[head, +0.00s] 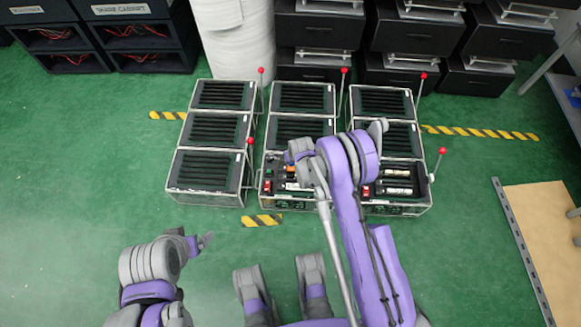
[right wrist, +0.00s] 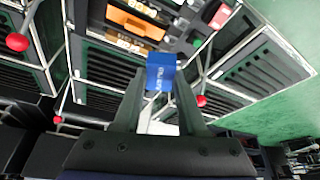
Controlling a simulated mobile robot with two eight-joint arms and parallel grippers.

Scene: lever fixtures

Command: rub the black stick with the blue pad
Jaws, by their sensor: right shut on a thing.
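The blue pad (right wrist: 160,74) is between the fingers of my right gripper (right wrist: 159,82) in the right wrist view, and the gripper is shut on it. In the head view a small blue patch (head: 301,156) shows beside my right wrist, over the open front of the middle box column. I cannot pick out the black stick for sure; the boxes hold many dark bars, and my right arm covers part of them. My left gripper (head: 204,241) is at the lower left in the head view, away from the boxes, and its opening is unclear.
Three columns of clear-framed boxes (head: 212,127) stand on the green floor, with red-knobbed levers (head: 345,71) at their sides. An orange block (right wrist: 133,22) lies close to the pad. Black cabinets (head: 418,35) and a white roll (head: 236,40) are behind. The left floor is clear.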

